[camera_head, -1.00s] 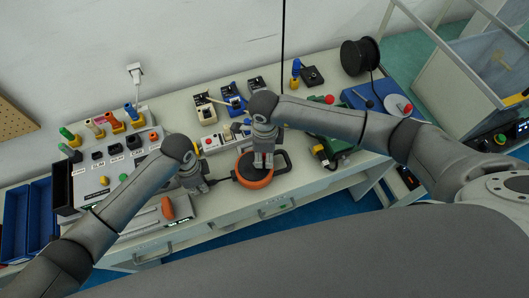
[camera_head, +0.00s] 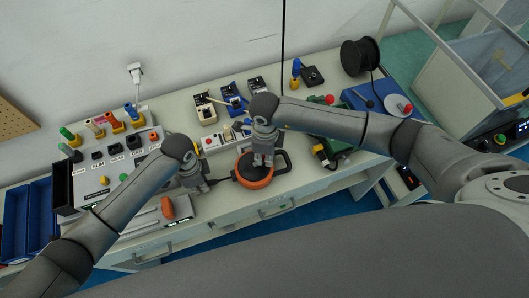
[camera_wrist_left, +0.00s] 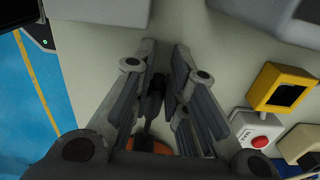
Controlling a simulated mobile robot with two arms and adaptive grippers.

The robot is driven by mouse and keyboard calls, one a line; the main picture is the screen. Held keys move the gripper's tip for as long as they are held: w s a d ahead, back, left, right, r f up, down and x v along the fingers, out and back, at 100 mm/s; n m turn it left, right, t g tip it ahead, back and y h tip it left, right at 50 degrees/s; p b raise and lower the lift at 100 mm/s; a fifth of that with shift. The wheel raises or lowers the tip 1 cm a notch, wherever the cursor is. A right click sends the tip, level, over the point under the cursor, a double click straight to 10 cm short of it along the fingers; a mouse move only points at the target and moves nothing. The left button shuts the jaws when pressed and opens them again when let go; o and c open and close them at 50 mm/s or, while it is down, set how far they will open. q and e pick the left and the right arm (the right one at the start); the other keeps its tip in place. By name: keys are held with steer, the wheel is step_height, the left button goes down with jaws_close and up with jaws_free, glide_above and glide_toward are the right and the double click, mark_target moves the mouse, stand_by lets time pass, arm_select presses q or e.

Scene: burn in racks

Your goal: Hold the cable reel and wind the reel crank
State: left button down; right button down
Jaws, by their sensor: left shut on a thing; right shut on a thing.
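The cable reel (camera_head: 256,182) is a round orange disc with a dark top, lying near the front edge of the workbench. A black loop handle sticks out on its right and a dark bar on its left. My left gripper (camera_head: 205,187) is shut on that left bar; the left wrist view shows the dark bar (camera_wrist_left: 152,103) between the fingers and a sliver of orange below. My right gripper (camera_head: 262,163) points down over the reel's top, shut on the reel crank, which its fingers mostly hide.
A panel with coloured plugs (camera_head: 100,160) stands at the left, beside blue bins (camera_head: 40,218). A red-button box (camera_head: 212,144) is just behind the reel.

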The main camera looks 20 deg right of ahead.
steer(key=m, duration=0.1)
steer(key=s+m, duration=0.1)
steer(key=shift+d+m, duration=0.2)
steer(key=shift+m, duration=0.2)
steer(key=shift+w+d, duration=0.1)
steer(key=shift+d, duration=0.1)
stand_by(0.4)
stand_by(0.5)
steer(key=c, duration=1.6)
jaws_free()
steer(key=shift+o, duration=1.4)
steer(key=shift+a, duration=0.25)
